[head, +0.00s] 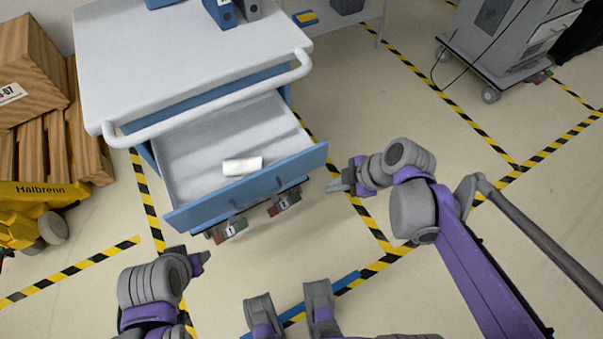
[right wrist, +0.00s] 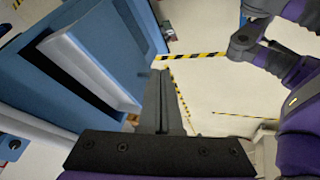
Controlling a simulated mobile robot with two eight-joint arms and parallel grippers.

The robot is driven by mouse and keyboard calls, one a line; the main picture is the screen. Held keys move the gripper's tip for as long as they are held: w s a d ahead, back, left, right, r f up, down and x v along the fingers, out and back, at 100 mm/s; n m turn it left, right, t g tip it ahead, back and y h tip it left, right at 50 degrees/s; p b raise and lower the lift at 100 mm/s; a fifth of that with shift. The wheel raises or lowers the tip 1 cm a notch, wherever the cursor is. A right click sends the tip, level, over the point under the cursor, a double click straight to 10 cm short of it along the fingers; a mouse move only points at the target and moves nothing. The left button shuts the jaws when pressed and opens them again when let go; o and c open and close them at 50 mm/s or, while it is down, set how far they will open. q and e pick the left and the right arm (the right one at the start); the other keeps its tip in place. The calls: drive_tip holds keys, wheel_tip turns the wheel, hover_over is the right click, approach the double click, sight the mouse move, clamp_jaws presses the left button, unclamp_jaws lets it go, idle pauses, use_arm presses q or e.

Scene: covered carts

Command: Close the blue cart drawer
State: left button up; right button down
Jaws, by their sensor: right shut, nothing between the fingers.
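The blue cart (head: 190,45) has a white-grey top and a pale push handle. Its drawer (head: 250,183) is pulled out towards me, with a blue front and a light grey inside. A white roll-like object (head: 242,165) lies in the drawer. My right gripper (head: 337,187) is shut and empty, just right of the drawer front's right end, apart from it in the head view.
A wooden crate (head: 35,65) and a yellow truck (head: 35,205) stand left of the cart. A grey cart (head: 500,40) with casters is at the back right. Open floor with yellow-black tape lies right of the drawer.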

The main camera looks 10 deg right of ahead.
sight(293, 174)
drive_tip(key=shift+w+a+f+n+y+b, duration=0.15)
drive_tip(key=shift+w+a+f+n+b, duration=0.65)
drive_tip(key=shift+w+f, duration=0.7)
drive_tip(key=shift+w+a+f+n+y+b, duration=0.2)
drive_tip(key=shift+w+a+f+n+b, duration=0.35)
drive_tip(key=shift+w+a+f, duration=0.85)
drive_tip(key=shift+w+a+f+n+y+b, duration=0.15)
drive_tip(key=shift+w+a+f+n+b, duration=0.6)
drive_tip(key=shift+w, duration=1.15)
drive_tip(key=shift+w+d+f+m, duration=0.1)
drive_tip(key=shift+d+f+m, duration=0.1)
drive_tip(key=shift+f+m, duration=0.15)
drive_tip(key=shift+w, duration=0.2)
drive_tip(key=w+a, duration=0.1)
drive_tip(key=w, duration=0.4)
drive_tip(key=w+a, duration=0.2)
drive_tip(key=w, duration=0.4)
drive_tip(key=w+a+p, duration=0.1)
drive_tip(key=w, duration=0.4)
drive_tip(key=shift+w+a, duration=0.3)
drive_tip(key=shift+w, duration=0.05)
drive_tip(key=shift+s, duration=0.15)
